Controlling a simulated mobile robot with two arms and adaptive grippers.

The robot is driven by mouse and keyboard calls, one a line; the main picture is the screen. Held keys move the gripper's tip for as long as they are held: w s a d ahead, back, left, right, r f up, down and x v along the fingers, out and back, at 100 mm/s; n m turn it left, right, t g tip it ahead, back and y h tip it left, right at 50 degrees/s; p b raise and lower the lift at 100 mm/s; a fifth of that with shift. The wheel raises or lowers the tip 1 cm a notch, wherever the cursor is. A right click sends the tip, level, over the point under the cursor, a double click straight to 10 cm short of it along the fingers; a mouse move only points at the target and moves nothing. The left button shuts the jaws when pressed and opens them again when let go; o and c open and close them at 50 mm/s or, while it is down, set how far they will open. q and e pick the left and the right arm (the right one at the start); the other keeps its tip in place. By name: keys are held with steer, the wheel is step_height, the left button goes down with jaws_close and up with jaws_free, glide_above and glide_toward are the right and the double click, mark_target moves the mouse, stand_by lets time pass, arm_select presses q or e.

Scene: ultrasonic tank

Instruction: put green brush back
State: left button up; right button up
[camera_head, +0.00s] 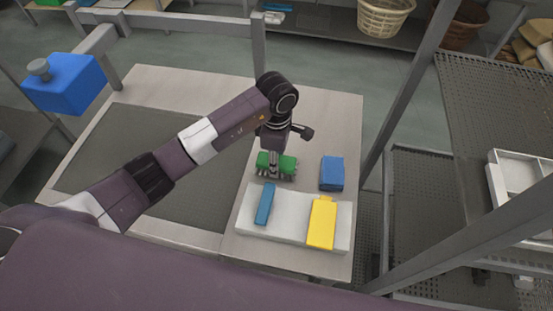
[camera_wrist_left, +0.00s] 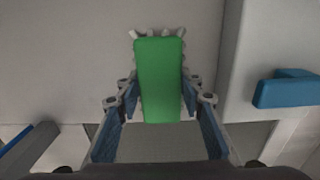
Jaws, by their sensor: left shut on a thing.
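The green brush (camera_head: 289,163) is in my left gripper (camera_head: 274,167), above the pale table top behind the white tray. In the left wrist view the green brush (camera_wrist_left: 160,78) sits between the two fingers of my left gripper (camera_wrist_left: 160,100), with pale bristles showing around its far end and sides. The white tray (camera_head: 293,225) holds a blue item (camera_head: 265,203) at its left and a yellow item (camera_head: 322,222) at its right. The space between them is bare. My right gripper is not in view.
A blue block (camera_head: 332,172) lies on the table (camera_head: 337,115) behind the tray, right of the brush. A dark mesh panel (camera_head: 190,180) fills the table's left part. A grey post (camera_head: 402,100) rises at the right. A blue container (camera_head: 65,82) is at far left.

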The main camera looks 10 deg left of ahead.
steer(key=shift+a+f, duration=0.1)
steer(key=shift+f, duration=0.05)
arm_select(q)
steer(key=shift+f+b, duration=0.25)
steer(key=shift+b, duration=0.05)
steer(key=o, duration=1.1)
steer(key=shift+r, duration=0.1)
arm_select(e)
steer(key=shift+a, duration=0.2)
arm_select(q)
steer(key=shift+r+p, duration=0.2)
steer(key=shift+p, duration=0.1)
step_height(320, 180, up, 12)
steer(key=b, duration=0.3)
steer(key=shift+b, duration=0.35)
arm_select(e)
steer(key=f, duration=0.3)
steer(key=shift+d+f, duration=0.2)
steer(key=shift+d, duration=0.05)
